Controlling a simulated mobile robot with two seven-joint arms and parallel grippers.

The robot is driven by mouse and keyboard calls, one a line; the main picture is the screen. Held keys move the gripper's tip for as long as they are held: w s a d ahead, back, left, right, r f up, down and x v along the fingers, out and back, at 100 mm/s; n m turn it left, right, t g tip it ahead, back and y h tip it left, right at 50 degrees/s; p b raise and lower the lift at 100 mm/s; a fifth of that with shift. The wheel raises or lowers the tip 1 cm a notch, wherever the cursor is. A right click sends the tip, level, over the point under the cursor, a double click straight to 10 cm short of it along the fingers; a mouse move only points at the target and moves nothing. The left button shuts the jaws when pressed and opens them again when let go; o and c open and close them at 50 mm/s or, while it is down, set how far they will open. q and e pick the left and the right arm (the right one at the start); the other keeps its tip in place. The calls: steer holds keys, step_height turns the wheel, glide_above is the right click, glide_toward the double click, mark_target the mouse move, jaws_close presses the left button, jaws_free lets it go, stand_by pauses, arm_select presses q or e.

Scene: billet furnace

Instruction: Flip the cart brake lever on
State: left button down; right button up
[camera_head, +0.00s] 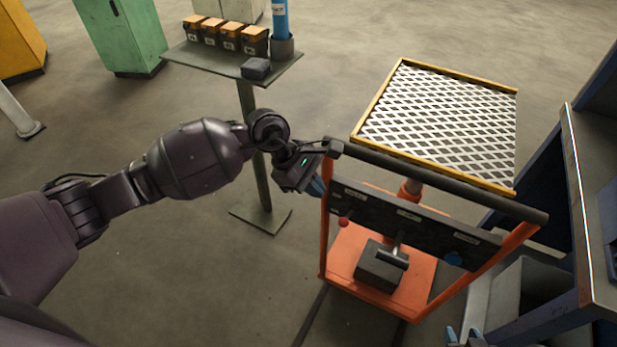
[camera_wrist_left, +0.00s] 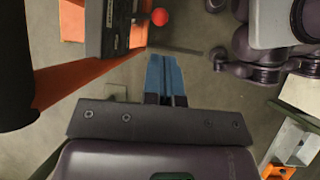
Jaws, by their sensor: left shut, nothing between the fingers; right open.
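The orange cart (camera_head: 425,308) stands at the centre right with a dark labelled panel (camera_head: 385,215). A red ball knob (camera_head: 343,222) sits at the panel's left end, a grey lever (camera_head: 398,240) at its middle and a blue knob (camera_head: 453,259) at its right. The labels are too small to read, so I cannot tell which control is the brake. My left gripper (camera_head: 318,187) is shut and empty beside the panel's left end. In the left wrist view its blue fingers (camera_wrist_left: 166,75) are together, apart from the red knob (camera_wrist_left: 160,17). My right gripper (camera_head: 465,335) is open, partly cut off at the bottom edge.
A dark push bar (camera_head: 440,180) runs along the cart's top, close to my left gripper. A yellow-framed mesh platform (camera_head: 440,120) lies beyond it. A pedestal table (camera_head: 225,62) with several small boxes stands behind my left arm. A blue-grey bench (camera_head: 590,210) borders the right.

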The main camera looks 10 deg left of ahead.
mark_target(341, 219)
arm_select(q)
steer(key=x, duration=0.9)
arm_select(e)
steer(key=shift+w, duration=0.1)
steer(key=shift+f, duration=0.15)
